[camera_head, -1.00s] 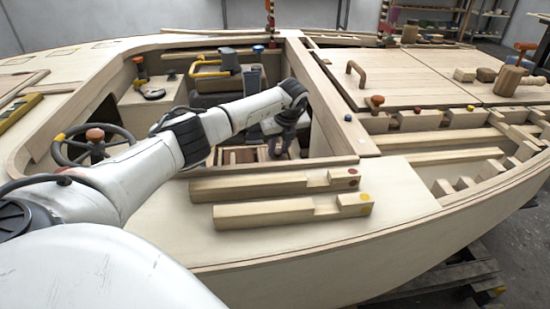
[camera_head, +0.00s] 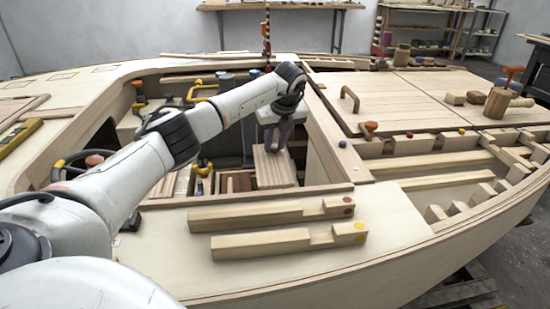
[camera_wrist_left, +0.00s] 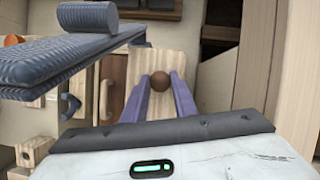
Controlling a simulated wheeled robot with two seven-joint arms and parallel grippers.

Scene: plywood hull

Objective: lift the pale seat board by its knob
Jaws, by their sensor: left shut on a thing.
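The pale seat board (camera_head: 271,173) hangs from my left gripper (camera_head: 277,148) in the cockpit opening and looks tilted towards the head camera. My left gripper is shut on its round brown knob. In the left wrist view the knob (camera_wrist_left: 160,82) sits between the tips of the two purple fingers, with the pale board (camera_wrist_left: 150,62) behind it. The knob is hard to make out in the head view. The lower end of the board is near the inner edge of the opening; I cannot tell whether it touches. My right gripper is not in view.
A wooden coaming (camera_head: 325,125) borders the opening on the right. Two notched wooden bars (camera_head: 262,243) lie on the front deck. A ribbed blue-grey part (camera_wrist_left: 75,65) crosses the left of the wrist view. A steering wheel (camera_head: 78,165) stands at the left.

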